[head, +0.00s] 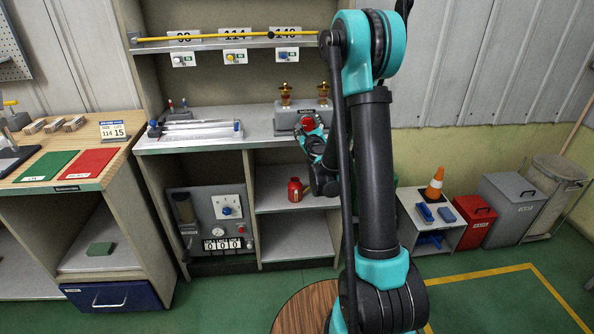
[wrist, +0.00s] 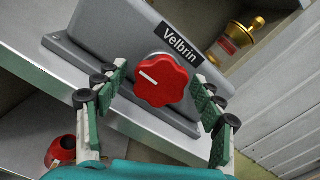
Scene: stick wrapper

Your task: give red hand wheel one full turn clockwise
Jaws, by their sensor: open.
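The red hand wheel (wrist: 161,80) is a lobed knob with a white mark on its left side, pointing to the left in the wrist view. It sits on the sloped face of a grey housing (wrist: 102,27) under a black "Velbrin" label (wrist: 180,43). In the head view, part of the wheel (head: 307,123) shows just above my gripper. My gripper (wrist: 162,104) is open, its green-padded fingers on either side of the wheel in the picture. I see no finger touching it. In the head view, my arm covers part of the gripper and housing.
Brass valves (head: 285,93) stand on top of the housing. A red canister (head: 295,189) stands on the shelf below the grey counter (head: 258,126). A gauge panel (head: 222,214) is at lower left. A traffic cone (head: 434,183) and bins stand at right.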

